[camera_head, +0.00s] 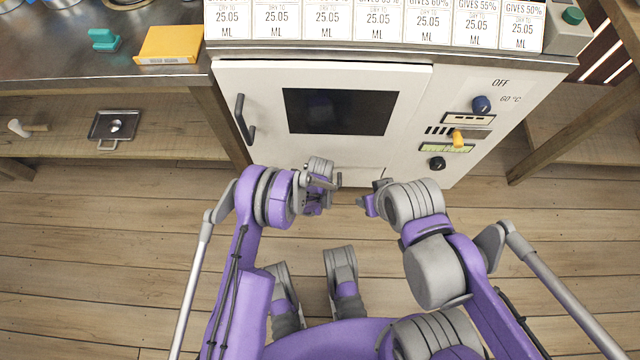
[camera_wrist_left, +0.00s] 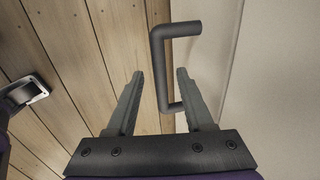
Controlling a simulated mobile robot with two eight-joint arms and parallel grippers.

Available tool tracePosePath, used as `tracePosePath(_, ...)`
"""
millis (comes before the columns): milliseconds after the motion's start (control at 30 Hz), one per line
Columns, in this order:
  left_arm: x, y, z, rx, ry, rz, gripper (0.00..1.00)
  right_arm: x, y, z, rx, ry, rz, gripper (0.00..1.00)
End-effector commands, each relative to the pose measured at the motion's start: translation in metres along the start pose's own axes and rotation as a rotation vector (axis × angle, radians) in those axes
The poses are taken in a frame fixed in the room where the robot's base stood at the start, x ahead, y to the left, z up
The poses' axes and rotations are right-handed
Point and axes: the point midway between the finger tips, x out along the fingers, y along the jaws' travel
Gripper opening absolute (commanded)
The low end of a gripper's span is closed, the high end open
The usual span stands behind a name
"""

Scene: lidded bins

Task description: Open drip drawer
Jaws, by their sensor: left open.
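The white appliance (camera_head: 458,90) stands ahead of me. The drip drawer's front is low on it, mostly hidden behind my grippers in the head view. My left gripper (camera_head: 325,183) is at the bottom front of the appliance. In the left wrist view a dark grey bar handle (camera_wrist_left: 159,70) sticks out from a pale panel (camera_wrist_left: 280,75), apparently the drawer front. My left gripper (camera_wrist_left: 160,78) is open, with one finger on each side of the bar and visible gaps. My right gripper (camera_head: 370,201) is to the right, apart from the appliance; its jaws are unclear.
The appliance's door handle (camera_head: 239,112) is left of the dark window (camera_head: 338,111). A wooden shelf (camera_head: 70,140) with a metal pan (camera_head: 115,126) is at left. The plank floor (camera_head: 110,250) is clear.

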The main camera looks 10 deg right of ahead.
Motion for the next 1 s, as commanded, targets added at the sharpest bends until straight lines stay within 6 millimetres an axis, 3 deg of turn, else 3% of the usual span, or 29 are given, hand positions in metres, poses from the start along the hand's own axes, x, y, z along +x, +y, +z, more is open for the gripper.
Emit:
tracePosePath(133,0.0108,0.0000,0.0001,-0.001,0.000,0.000,0.52,0.0026,0.0000,0.0007,0.000,-0.001,0.000,0.50)
tracePosePath(433,0.0120,-0.0001,0.0000,-0.001,0.000,0.000,0.52,0.0025,0.0000,0.0006,0.000,-0.001,0.000,0.50)
tracePosePath(733,0.0118,-0.0001,-0.0001,-0.001,0.000,0.000,0.00,0.0025,0.0000,0.0007,0.000,-0.001,0.000,0.50)
tracePosePath(1000,0.0118,-0.0002,-0.0001,-0.001,0.000,-0.001,0.00,0.0025,0.0000,0.0006,0.000,-0.001,0.000,0.50)
